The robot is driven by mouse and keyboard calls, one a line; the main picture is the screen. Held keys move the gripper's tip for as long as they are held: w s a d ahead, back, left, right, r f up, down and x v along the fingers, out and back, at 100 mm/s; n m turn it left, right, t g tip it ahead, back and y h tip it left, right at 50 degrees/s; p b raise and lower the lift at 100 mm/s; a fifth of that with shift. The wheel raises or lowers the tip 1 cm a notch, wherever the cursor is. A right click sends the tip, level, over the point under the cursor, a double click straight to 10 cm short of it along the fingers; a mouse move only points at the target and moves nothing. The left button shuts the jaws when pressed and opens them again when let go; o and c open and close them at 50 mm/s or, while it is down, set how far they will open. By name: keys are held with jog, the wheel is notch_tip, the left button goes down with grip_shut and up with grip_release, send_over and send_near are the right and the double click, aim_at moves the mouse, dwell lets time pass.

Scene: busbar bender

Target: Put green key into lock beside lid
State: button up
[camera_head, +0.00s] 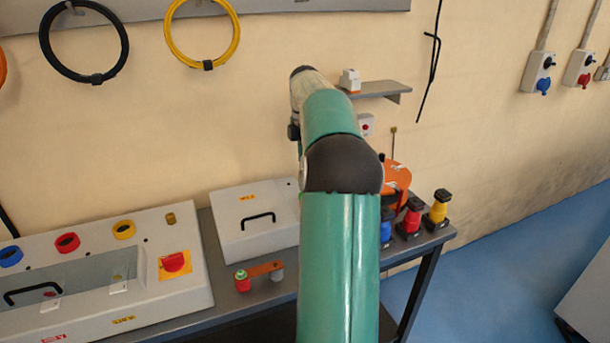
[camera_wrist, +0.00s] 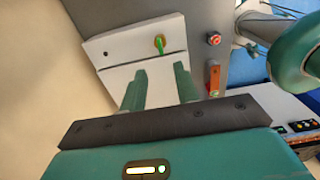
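In the wrist view, a green key (camera_wrist: 160,45) sits at a small brass-coloured fitting on a white panel (camera_wrist: 120,42). My gripper (camera_wrist: 160,70) is open, its two green fingers apart with nothing seen between them; the key shows beyond the gap between the tips. Whether the fingers are close to it in depth I cannot tell. In the head view, a brass-coloured cylinder like a lock (camera_head: 170,218) stands on the large pale box, near a clear lid (camera_head: 75,290) with a black handle. My arm hides the gripper and key there.
A pale box with a black handle (camera_head: 252,212) sits on the dark bench (camera_head: 225,292). An orange bar (camera_head: 263,269) lies before it. A red knob (camera_head: 173,262) is on the large box. A small shelf (camera_head: 382,88) juts from the wall. Coloured plugs (camera_head: 438,208) stand at the bench's right end.

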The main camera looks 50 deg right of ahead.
notch_tip(320, 180, up, 2)
jog(key=shift+r, duration=0.25)
jog(key=shift+w+a, duration=0.1)
dwell(0.4)
jog(key=w+a+r+m+t+h, duration=0.1)
jog(key=a+r+m, duration=0.15)
jog(key=a, duration=1.15)
jog(key=w+a+r+m+t+h, duration=0.1)
jog(key=a+r+m, duration=0.15)
jog(key=a, duration=1.15)
jog(key=s+a+f+m+t+y, duration=0.1)
jog(key=s+a+f+m, duration=0.2)
jog(key=s+a, duration=0.5)
jog(key=s+a+f+m+t+y, duration=0.1)
jog(key=s+a+f+m+t, duration=0.1)
jog(key=s+a+f+m, duration=0.2)
jog(key=s+a+f, duration=0.1)
jog(key=s+a, duration=0.2)
jog(key=a, duration=0.5)
jog(key=shift+s+a+f+t, duration=0.3)
jog(key=shift+s+a+f, duration=0.05)
jog(key=shift+a+f, duration=0.05)
